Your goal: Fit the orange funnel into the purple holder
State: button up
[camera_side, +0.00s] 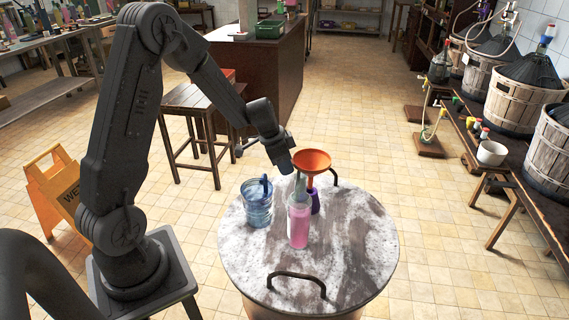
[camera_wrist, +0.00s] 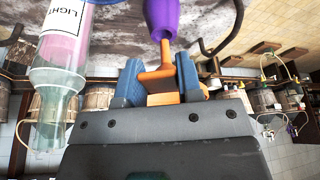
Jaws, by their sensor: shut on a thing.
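The orange funnel (camera_side: 312,160) is upright over the round table, bowl on top and stem down. My gripper (camera_wrist: 157,76) is shut on the orange funnel (camera_wrist: 158,82), which sits between its blue fingers in the wrist view. The purple holder (camera_side: 315,204) stands on the table directly below the funnel, partly hidden by a bottle in the side view. In the wrist view the funnel's stem meets the mouth of the purple holder (camera_wrist: 162,14). I cannot tell how far the stem is inside.
A bottle with pink liquid (camera_side: 298,228) stands close in front of the holder; it also shows in the wrist view (camera_wrist: 62,45). A blue bucket (camera_side: 257,208) stands to the left. The round table (camera_side: 350,250) has dark handles and is clear at the right and front.

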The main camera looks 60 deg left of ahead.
jog(key=shift+f, duration=2.8)
dwell(0.4)
jog(key=o, duration=1)
jog(key=v, duration=1.3)
jog(key=shift+a+r, duration=0.1)
jog(key=shift+r, duration=0.3)
jog(key=s+d+r+n, duration=0.1)
jog(key=s+d+r, duration=0.25)
jog(key=d, duration=0.25)
jog(key=s+d+r, duration=0.2)
jog(key=d+r, duration=0.3)
jog(key=s+d+r+n, duration=0.1)
jog(key=s+d, duration=0.1)
jog(key=s, duration=0.2)
jog(key=s+d+r+n+t+y, duration=0.1)
jog(key=s+d, duration=0.2)
jog(key=s, duration=0.1)
jog(key=s+d+r+n, duration=0.1)
jog(key=s+d, duration=0.1)
jog(key=s, duration=0.2)
jog(key=shift+s+d+t, duration=0.25)
jog(key=shift+s+t, duration=0.05)
jog(key=shift+t, duration=0.1)
